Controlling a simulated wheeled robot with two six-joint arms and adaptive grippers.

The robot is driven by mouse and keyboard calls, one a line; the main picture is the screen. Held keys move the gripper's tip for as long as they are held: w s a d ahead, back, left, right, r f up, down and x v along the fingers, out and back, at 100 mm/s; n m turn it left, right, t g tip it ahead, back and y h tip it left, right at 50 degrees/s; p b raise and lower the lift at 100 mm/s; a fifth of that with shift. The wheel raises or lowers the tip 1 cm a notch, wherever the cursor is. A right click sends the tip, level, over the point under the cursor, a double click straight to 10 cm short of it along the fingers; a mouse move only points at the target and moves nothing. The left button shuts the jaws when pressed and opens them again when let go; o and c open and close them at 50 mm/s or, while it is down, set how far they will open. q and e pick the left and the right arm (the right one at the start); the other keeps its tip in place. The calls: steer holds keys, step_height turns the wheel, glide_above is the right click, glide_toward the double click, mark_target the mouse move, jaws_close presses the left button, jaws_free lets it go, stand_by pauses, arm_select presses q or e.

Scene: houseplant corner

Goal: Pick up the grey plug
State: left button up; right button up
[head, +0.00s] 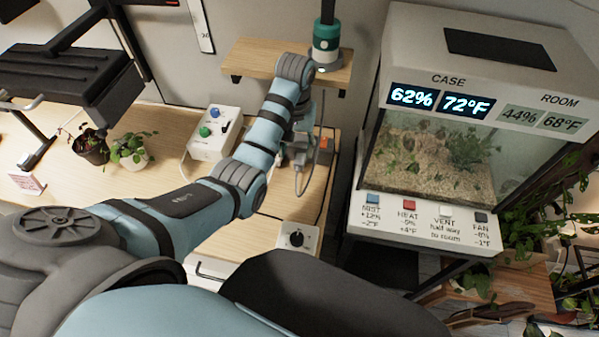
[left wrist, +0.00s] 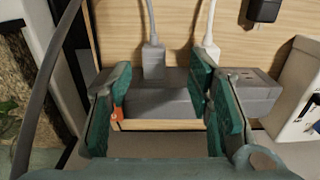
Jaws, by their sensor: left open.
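The grey plug (left wrist: 153,62) shows in the left wrist view, at the end of a grey cord, against the grey power strip (left wrist: 155,104). My left gripper (left wrist: 165,103) is open, with its teal fingers apart to either side of the plug's line. The plug appears beyond the fingertips, and I cannot tell whether they touch the strip. A white plug (left wrist: 210,47) on a white cord is to the right, partly behind the right finger. In the head view my left gripper (head: 294,152) is over the strip's area and hides most of it. My right gripper is not in view.
An orange switch (head: 323,144) shows near the gripper. A white control box (head: 214,134) stands left of it. A black adapter (left wrist: 265,9) lies beyond the strip. The glass terrarium case (head: 430,150) stands close on the right. Potted plants (head: 130,148) stand at the left.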

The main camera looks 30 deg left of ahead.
mark_target(299, 162)
arm_select(q)
steer(key=f, duration=0.1)
steer(key=f+b, duration=0.1)
steer(key=f, duration=0.1)
steer(key=d+f+b, duration=0.1)
steer(key=f, duration=0.1)
steer(key=shift+f, duration=0.25)
steer(key=shift+a+f, duration=0.1)
steer(key=shift+c, duration=0.6)
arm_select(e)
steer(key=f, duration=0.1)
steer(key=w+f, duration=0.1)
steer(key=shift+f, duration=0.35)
arm_select(q)
jaws_close()
